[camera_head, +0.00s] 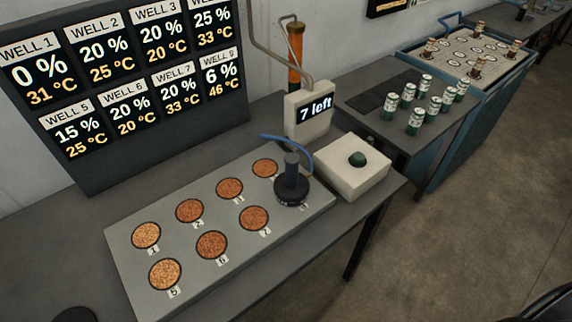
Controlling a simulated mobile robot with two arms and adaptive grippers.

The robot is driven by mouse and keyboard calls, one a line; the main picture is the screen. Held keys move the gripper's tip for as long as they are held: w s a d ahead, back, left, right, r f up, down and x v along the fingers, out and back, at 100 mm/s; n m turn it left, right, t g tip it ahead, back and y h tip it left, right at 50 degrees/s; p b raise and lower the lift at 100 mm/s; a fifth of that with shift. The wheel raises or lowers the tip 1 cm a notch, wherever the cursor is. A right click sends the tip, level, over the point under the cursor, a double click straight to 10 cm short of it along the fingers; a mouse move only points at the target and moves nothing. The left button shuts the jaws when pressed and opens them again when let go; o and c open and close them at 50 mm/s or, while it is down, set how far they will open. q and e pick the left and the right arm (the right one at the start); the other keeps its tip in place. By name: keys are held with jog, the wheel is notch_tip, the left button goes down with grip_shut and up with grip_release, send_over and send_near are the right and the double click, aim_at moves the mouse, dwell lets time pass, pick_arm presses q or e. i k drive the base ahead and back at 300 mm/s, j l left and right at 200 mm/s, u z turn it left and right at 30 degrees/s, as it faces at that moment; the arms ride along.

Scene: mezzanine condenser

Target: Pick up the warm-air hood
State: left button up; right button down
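What looks like the warm-air hood (291,186) is a dark round cap with an upright blue-grey handle and a blue hose. It stands upright at the right end of the grey well block (190,268), over the place of well 8, and hides that well. The other wells show as round openings filled with orange-brown grains, such as well 5 (165,274). Neither of my grippers can be made out in the view, and nothing is touching the hood.
A display (120,80) lists well percentages and temperatures. A "7 left" unit (310,112) and a white box with a green button (352,170) stand by the hood. Farther right are several green-white cans (416,120) and a blue-sided bench (468,112). Open floor (470,235) lies at right.

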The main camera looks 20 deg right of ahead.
aim_at(291, 188)
jog(key=k+j+u, duration=0.3)
jog(key=k+j, duration=0.2)
jog(key=k+j+u, duration=0.25)
jog(key=k+j, duration=0.2)
jog(key=j, duration=0.15)
